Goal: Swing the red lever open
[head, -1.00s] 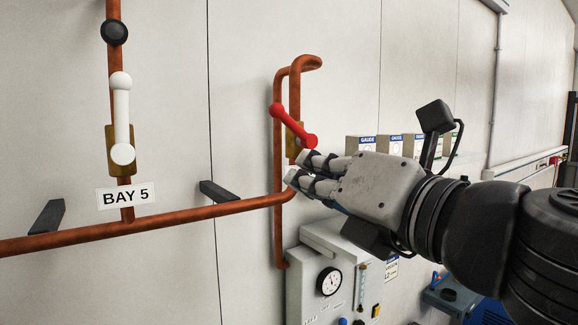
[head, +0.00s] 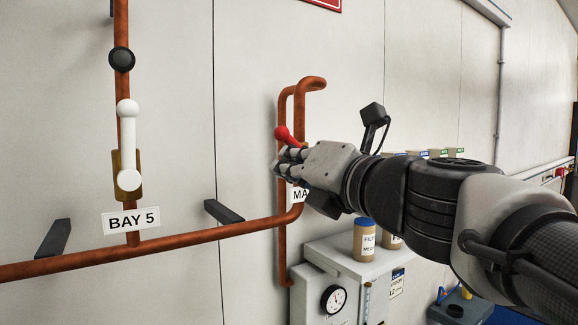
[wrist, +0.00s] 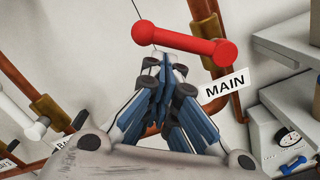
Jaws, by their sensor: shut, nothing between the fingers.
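The red lever (head: 287,136) is on the copper pipe of the MAIN line in the head view. Its upper-left end shows there, and its lower part is hidden behind my gripper (head: 283,163). In the wrist view the whole lever (wrist: 185,42) shows, slanting down from its left knob to its right knob beside the pipe. My gripper (wrist: 168,66) is shut and empty, its fingertips together just below the lever's middle. Whether they touch the lever I cannot tell. The MAIN label (wrist: 226,90) sits below the lever's right end.
A white lever (head: 127,150) on the BAY 5 pipe stands upright to the left, above the BAY 5 label (head: 131,221). A dark bracket (head: 223,211) juts from the wall between. Below my gripper, a jar (head: 364,242) stands on a grey cabinet with a gauge (head: 333,299).

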